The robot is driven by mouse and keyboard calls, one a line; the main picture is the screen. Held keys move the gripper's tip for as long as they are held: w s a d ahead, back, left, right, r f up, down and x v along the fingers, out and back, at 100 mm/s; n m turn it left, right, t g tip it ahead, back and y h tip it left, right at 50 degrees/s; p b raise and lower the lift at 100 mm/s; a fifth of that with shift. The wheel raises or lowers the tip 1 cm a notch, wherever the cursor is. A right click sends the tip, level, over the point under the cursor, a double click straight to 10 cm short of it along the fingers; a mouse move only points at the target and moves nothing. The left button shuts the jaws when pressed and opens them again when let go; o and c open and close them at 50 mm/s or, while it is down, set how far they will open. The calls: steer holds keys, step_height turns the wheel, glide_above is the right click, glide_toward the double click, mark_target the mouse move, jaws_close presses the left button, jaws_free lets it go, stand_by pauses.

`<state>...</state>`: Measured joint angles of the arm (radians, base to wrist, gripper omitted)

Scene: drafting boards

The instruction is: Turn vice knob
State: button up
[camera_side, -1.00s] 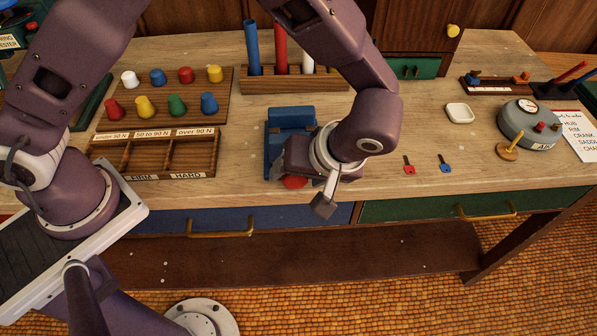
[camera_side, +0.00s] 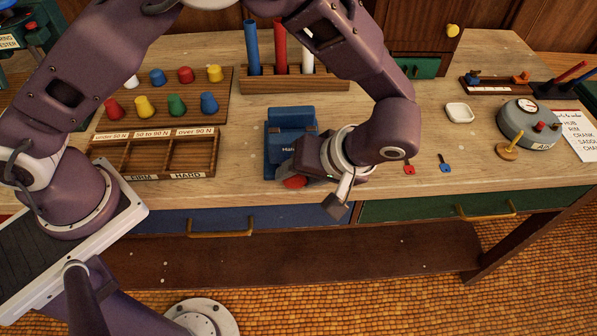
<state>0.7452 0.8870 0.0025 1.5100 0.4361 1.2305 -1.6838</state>
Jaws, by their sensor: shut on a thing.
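The blue vice (camera_side: 291,121) stands on the wooden bench near its front edge, a little left of the picture's middle. Its red knob (camera_side: 294,182) shows at the front of the vice, just above the bench edge. My gripper (camera_side: 300,176) reaches in from the right and is shut on the knob. Its fingers are mostly hidden behind my wrist, so I cannot see the exact contact. My wrist also covers the right front part of the vice.
A peg board (camera_side: 140,100) with several coloured knobs and a sorting tray (camera_side: 216,140) stand left. A rack (camera_side: 335,82) of tubes stands behind. A red key (camera_side: 409,169) and a blue key (camera_side: 445,168) lie right, with a grey gauge (camera_side: 527,135) beyond.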

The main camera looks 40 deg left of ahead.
steer(key=g+y, duration=0.1)
steer(key=m+g+y, duration=0.1)
steer(key=y, duration=0.1)
steer(key=g+y, duration=0.1)
steer(key=shift+w+d+f+g, duration=0.25)
steer(key=shift+f+g, duration=0.1)
steer(key=shift+g, duration=0.05)
steer(key=shift+m+y, duration=0.3)
steer(key=shift+y, duration=0.1)
steer(key=o, duration=1.4)
steer(key=shift+c, duration=0.2)
